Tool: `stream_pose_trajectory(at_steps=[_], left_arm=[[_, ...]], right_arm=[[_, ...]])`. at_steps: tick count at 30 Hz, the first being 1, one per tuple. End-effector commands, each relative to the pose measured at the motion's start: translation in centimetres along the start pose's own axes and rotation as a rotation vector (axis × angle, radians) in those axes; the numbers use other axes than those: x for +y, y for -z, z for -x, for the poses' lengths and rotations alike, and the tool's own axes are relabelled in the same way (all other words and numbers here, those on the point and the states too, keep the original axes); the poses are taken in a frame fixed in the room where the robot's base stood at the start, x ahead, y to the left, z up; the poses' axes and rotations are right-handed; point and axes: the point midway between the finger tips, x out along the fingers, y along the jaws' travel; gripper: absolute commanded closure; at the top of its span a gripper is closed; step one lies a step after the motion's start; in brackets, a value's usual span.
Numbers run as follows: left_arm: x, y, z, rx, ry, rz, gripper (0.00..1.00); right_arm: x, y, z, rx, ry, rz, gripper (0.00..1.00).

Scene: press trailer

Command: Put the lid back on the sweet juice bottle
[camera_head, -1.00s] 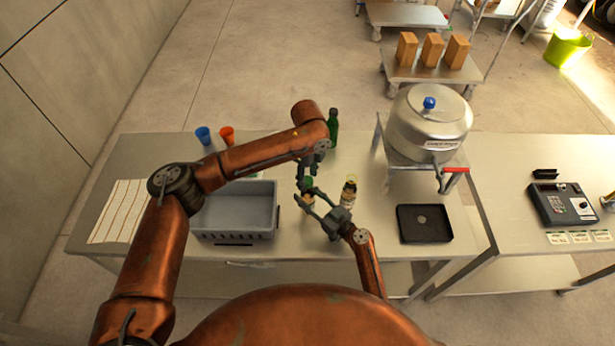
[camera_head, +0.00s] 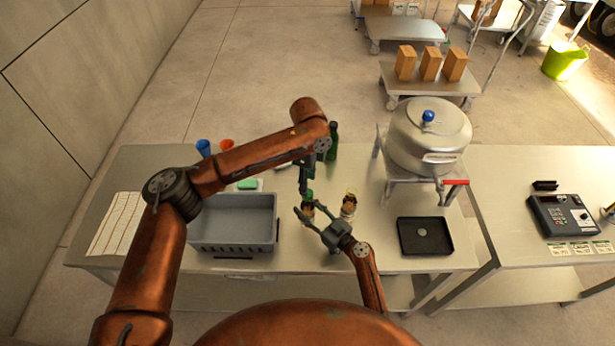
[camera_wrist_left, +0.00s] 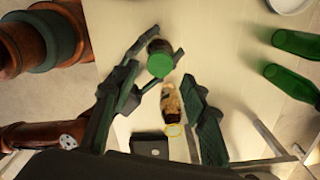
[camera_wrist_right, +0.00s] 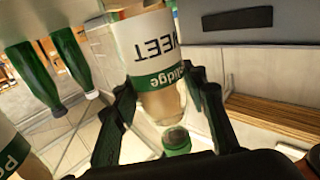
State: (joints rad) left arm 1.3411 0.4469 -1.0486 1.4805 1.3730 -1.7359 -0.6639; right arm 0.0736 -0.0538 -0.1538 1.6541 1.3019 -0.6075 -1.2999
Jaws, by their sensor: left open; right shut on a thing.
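The sweet juice bottle (camera_wrist_right: 160,60) has a white and green label, upside down in the right wrist view. My right gripper (camera_head: 318,217) is shut around it above the table. A green lid (camera_wrist_right: 177,140) sits at the bottle's mouth; it also shows in the left wrist view (camera_wrist_left: 160,60). I cannot tell whether it is fully seated. My left gripper (camera_wrist_left: 160,80) is open just above the lid, fingers apart and empty; in the head view its fingers (camera_head: 304,180) hide part of the bottle.
Another bottle with a yellow rim (camera_wrist_left: 172,110) stands close to the right of the held one (camera_head: 348,205). A grey bin (camera_head: 235,220) is at left, a black tray (camera_head: 425,237) and metal pot (camera_head: 428,135) at right. Green bottles (camera_wrist_left: 290,80) stand behind.

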Motion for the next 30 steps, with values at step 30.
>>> stream_pose_trajectory(at_steps=[30], left_arm=[[0.0, 0.0, 3.0, 0.000, 0.000, 1.117, 0.59]], right_arm=[[0.0, 0.0, 0.0, -0.001, 0.000, 0.000, 1.00]])
